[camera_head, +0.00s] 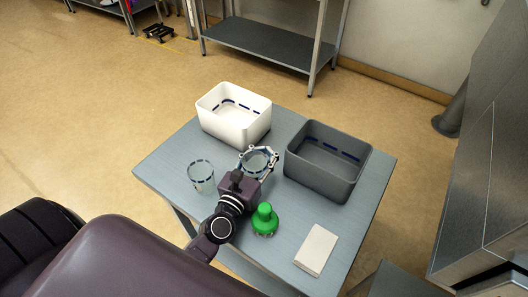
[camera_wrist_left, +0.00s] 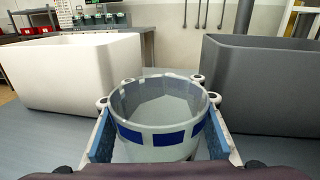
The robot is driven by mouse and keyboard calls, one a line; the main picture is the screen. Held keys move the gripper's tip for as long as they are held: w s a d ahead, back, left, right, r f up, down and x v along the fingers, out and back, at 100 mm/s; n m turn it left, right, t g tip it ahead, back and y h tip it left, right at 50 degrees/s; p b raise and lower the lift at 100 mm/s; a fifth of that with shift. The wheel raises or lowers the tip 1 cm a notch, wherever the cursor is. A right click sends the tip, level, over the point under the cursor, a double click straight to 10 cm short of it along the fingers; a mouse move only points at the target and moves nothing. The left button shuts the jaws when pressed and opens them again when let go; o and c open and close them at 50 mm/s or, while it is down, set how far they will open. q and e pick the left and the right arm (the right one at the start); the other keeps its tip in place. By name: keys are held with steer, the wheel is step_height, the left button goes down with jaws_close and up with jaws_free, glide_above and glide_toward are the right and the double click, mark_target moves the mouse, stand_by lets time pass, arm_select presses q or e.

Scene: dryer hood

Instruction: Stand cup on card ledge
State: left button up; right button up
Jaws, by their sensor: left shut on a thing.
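My left gripper (camera_head: 257,163) is shut on a clear cup (camera_wrist_left: 160,112) with a band of blue blocks around it. The cup is upright between the two fingers, in front of the bins; I cannot tell whether it touches the table. It also shows in the head view (camera_head: 257,163). A second clear cup (camera_head: 201,176) with a dark dashed rim stands on the table to the left of the gripper. A flat cream block (camera_head: 317,249), possibly the card ledge, lies near the table's right front. My right gripper is not in view.
A white bin (camera_head: 233,121) and a dark grey bin (camera_head: 325,184) stand at the back of the grey table (camera_head: 165,165). A green knobbed object (camera_head: 265,219) stands between my left arm and the cream block. The table is bare around the cream block.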

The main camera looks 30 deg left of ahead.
arm_select(q)
steer(key=shift+f, duration=0.2)
steer(key=o, duration=1.2)
steer(key=shift+o, duration=0.2)
steer(key=shift+r, duration=0.15)
